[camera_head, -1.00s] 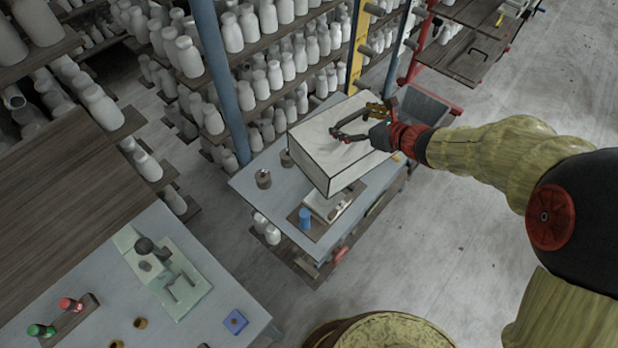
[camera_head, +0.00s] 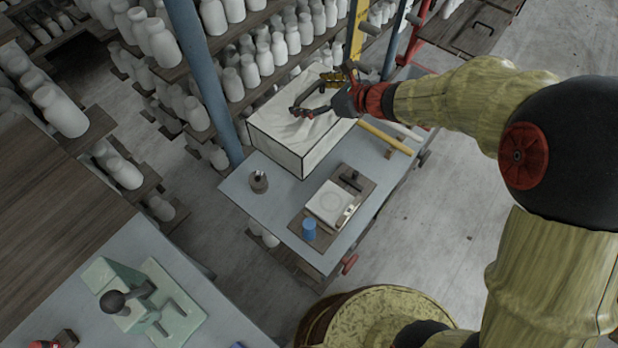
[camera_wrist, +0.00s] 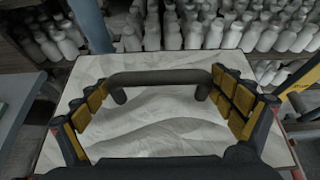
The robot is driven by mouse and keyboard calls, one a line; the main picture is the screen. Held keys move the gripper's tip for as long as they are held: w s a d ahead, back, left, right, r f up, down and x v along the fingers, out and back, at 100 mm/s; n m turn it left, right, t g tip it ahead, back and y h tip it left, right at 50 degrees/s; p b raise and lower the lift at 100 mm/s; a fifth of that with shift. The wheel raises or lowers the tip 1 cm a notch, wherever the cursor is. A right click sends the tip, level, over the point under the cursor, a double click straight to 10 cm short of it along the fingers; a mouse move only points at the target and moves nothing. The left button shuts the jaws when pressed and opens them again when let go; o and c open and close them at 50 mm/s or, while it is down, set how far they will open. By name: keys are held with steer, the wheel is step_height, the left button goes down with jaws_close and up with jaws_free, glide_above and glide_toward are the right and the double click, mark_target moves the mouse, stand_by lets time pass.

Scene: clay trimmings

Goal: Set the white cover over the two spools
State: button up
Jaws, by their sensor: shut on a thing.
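The white cover (camera_head: 277,143) is a marbled white box with dark edges and a dark bar handle on top. It hangs or stands at the back left end of the small grey-blue table; I cannot tell if its bottom edge touches. My gripper (camera_head: 312,97) is shut on the handle (camera_wrist: 160,77), one finger at each end in the wrist view. One small dark grey spool-like piece (camera_head: 258,182) stands on the table just left of and in front of the cover, outside it. No second spool shows; the cover hides the table behind and beneath it.
A dark board (camera_head: 318,239) on the same table (camera_head: 238,192) carries a white square piece (camera_head: 329,203), a blue cup (camera_head: 309,229) and a tool. A yellow bar (camera_head: 385,137) lies at the right. A blue post (camera_head: 203,85) and bottle shelves stand close behind the cover.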

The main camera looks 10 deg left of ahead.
mark_target(281, 121)
steer(key=shift+w+a+f+b, duration=0.1)
steer(key=shift+w+f+b, duration=0.05)
steer(key=shift+f+b, duration=0.3)
steer(key=shift+w+a+f+b, duration=0.1)
steer(key=shift+w+f+b, duration=0.1)
steer(key=shift+f, duration=0.35)
steer(key=shift+s+a+f, duration=0.1)
steer(key=shift+a+f, duration=0.05)
steer(key=s+a+f+b, duration=0.1)
steer(key=s+a, duration=0.1)
steer(key=s+a+f+b, duration=0.1)
steer(key=a, duration=0.1)
steer(key=s+a+f+b, duration=0.1)
steer(key=s+a, duration=0.1)
steer(key=shift+s+a+f, duration=0.15)
steer(key=shift+s+f, duration=0.2)
steer(key=shift+f, duration=0.05)
steer(key=s+a+f+b, duration=0.3)
steer(key=f+b, duration=0.1)
steer(key=f, duration=0.4)
steer(key=shift+s+a+f, duration=0.2)
steer(key=shift+a+f, duration=0.2)
steer(key=shift+f, duration=0.15)
steer(key=o, duration=1.3)
steer(key=shift+o, duration=0.5)
